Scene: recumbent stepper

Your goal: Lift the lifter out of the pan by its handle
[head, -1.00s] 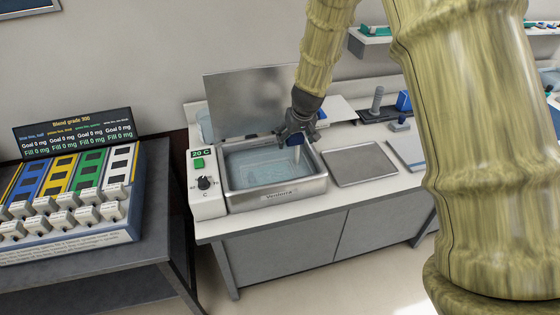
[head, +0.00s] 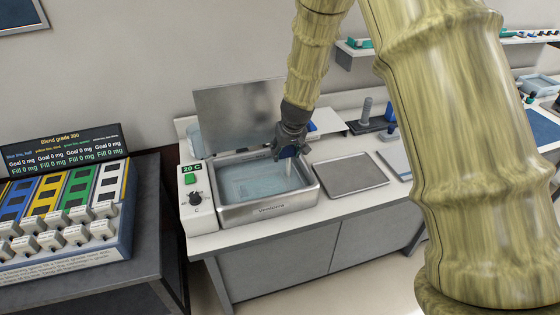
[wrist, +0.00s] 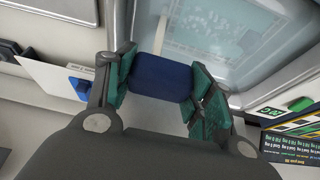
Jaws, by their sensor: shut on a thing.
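The pan (head: 262,213) is a metal water bath with an open lid, and it holds clear bluish water. The lifter's blue handle (wrist: 161,78) is between the green-padded fingers of my gripper (wrist: 160,88) in the wrist view. In the head view my gripper (head: 289,148) is over the right rear part of the pan, shut on the handle. A pale upright stem (head: 288,168) runs down from it into the pan. The lifter's lower part seems to be under the water; its exact height is unclear.
A control box (head: 195,200) reading 20 C stands left of the pan. The raised lid (head: 235,115) is behind it. An empty metal tray (head: 350,174) lies to the right. A blue object (wrist: 80,88) is beside my gripper in the wrist view.

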